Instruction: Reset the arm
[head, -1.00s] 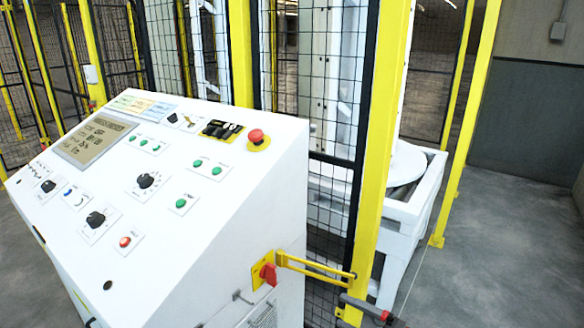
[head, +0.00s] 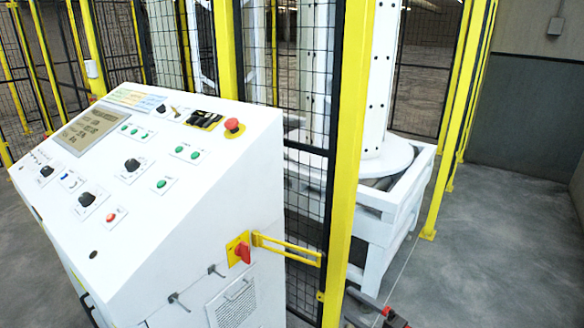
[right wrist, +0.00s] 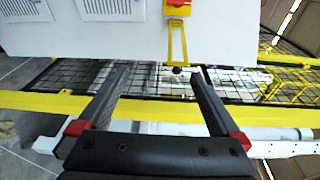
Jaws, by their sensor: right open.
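My right gripper (right wrist: 160,72) is open and empty, its two dark fingers spread wide in the right wrist view. In the head view only a small grey and red part of it (head: 376,308) shows at the bottom edge, right of the control console (head: 215,185). A yellow bar handle (head: 288,248) beside a red knob (head: 243,252) sticks out from the console's side. In the right wrist view the handle (right wrist: 177,42) appears beyond and between the fingers, with no visible contact. My left gripper is not in view.
A yellow fence post (head: 345,160) and black mesh (head: 304,130) stand just right of the console. Behind them is a white machine with a round turntable (head: 375,165) on a white frame. Grey floor (head: 500,250) at the right is open.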

